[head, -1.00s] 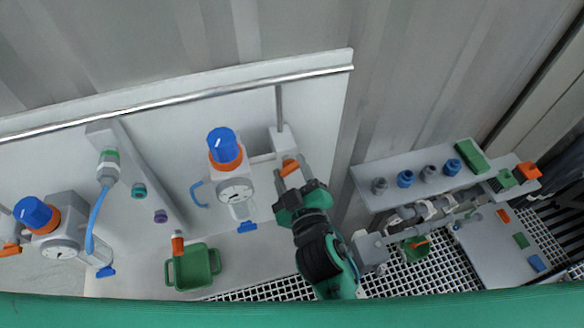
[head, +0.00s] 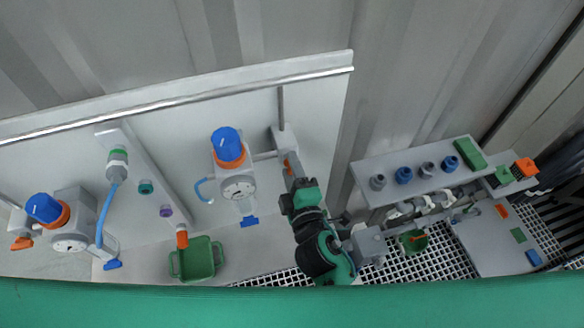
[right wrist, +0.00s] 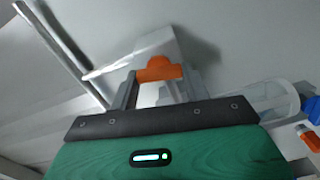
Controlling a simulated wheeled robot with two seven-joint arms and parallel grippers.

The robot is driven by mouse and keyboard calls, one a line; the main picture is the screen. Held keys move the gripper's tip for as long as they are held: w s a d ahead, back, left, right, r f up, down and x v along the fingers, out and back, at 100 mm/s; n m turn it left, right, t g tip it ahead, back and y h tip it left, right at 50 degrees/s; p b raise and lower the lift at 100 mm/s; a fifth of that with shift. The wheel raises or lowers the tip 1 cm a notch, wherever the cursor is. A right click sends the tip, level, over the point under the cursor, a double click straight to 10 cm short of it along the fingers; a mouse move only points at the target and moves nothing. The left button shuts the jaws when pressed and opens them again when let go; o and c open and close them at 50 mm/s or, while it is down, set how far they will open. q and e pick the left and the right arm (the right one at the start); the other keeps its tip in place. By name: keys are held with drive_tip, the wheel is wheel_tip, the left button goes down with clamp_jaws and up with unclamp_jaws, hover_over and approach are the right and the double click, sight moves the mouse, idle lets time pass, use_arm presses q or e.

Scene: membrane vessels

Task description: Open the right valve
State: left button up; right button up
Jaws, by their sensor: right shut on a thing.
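The right valve has an orange handle (head: 288,163) on a white block (head: 286,140) at the right end of the wall panel. In the right wrist view, the orange handle (right wrist: 158,69) sits between the two grey fingers in front of the pale block (right wrist: 152,48). My right gripper (head: 291,168) is at the handle, shut on it, and its fingers partly hide it in the head view. The fingers of my right gripper also show in the right wrist view (right wrist: 159,86). My left gripper is not in view.
Left of the valve is a regulator with a blue knob (head: 227,144) and a round gauge (head: 238,188). A green bin (head: 198,259) stands below. A second blue-knobbed regulator (head: 47,209) is at far left. A shelf (head: 367,169) with several fittings is at right.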

drive_tip(key=shift+n, duration=0.3)
drive_tip(key=o, duration=1)
drive_tip(key=b+v, duration=0.7)
drive_tip(key=v, duration=0.6)
drive_tip(key=shift+s, duration=0.35)
drive_tip(key=shift+d, duration=0.1)
